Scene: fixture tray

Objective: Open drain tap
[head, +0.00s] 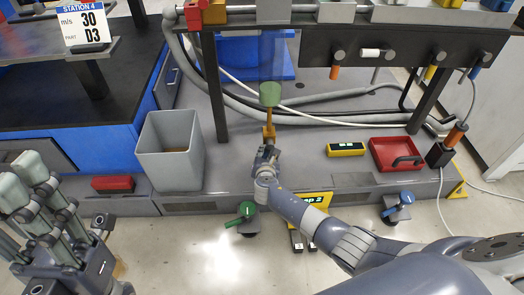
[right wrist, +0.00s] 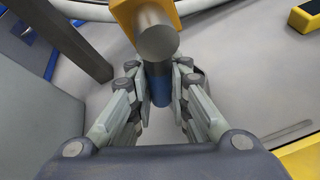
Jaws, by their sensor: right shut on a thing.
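The drain tap shows in the head view as an orange-yellow body (head: 269,131) below a green cylinder (head: 270,94). In the right wrist view its yellow block (right wrist: 130,14), a round grey end (right wrist: 157,42) and a blue handle (right wrist: 158,84) show. My right gripper (head: 268,152) is just below the orange body in the head view. In the right wrist view my right gripper (right wrist: 160,98) has its fingers on both sides of the blue handle and is shut on it. The handle's lower end is partly hidden. My left gripper (head: 25,180) is open and empty at the left edge.
A grey bin (head: 143,148) stands left of the tap. A red tray (head: 374,156) and a yellow-black box (head: 346,149) lie right. Hoses and a dark post (head: 208,75) stand behind.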

